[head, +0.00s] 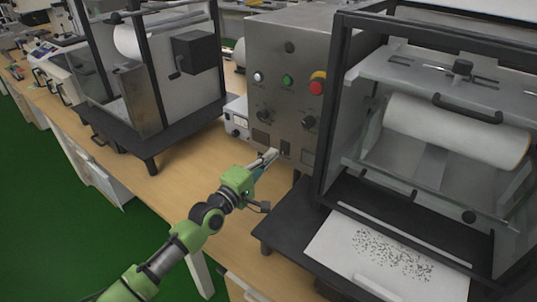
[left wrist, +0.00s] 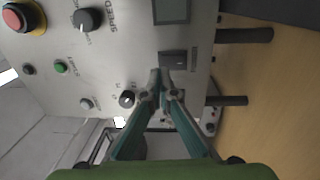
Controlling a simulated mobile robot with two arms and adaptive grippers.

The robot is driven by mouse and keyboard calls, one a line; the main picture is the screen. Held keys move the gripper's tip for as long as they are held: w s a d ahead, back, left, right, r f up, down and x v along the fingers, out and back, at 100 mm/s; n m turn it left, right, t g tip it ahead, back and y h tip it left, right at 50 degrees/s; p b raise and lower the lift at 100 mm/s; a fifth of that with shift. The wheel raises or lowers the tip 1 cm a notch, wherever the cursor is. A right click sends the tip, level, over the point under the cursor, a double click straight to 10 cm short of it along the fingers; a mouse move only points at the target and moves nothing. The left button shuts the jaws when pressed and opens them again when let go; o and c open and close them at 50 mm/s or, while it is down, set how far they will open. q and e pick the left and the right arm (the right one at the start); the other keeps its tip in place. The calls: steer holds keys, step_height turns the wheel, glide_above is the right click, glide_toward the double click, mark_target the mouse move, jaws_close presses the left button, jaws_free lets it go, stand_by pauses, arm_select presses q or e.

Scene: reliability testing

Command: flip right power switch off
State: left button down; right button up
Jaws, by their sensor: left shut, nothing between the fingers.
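A grey control box (head: 290,60) stands on the bench with a dark rocker power switch (head: 285,147) low on its front panel. In the left wrist view the dark switch (left wrist: 173,59) sits just beyond the fingertips. My left gripper (head: 273,154) reaches the lower panel from the front left, its fingers together and empty. In the left wrist view the left gripper (left wrist: 163,76) has its tips close to the switch edge; contact cannot be told. The fingers hide part of the panel behind them. My right gripper is out of view.
Above the switch are knobs, a green button (head: 287,79) and a red stop button (head: 317,85). A black-framed machine with a white roll (head: 440,125) stands close on the right. Another framed machine (head: 150,75) stands left. Bare wooden bench (head: 180,185) lies between.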

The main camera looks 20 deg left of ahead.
arm_select(q)
steer(key=r+v, duration=0.1)
steer(key=v, duration=0.8)
steer(key=shift+s+r+b, duration=0.3)
steer(key=shift+s+r, duration=0.1)
steer(key=shift+s, duration=0.05)
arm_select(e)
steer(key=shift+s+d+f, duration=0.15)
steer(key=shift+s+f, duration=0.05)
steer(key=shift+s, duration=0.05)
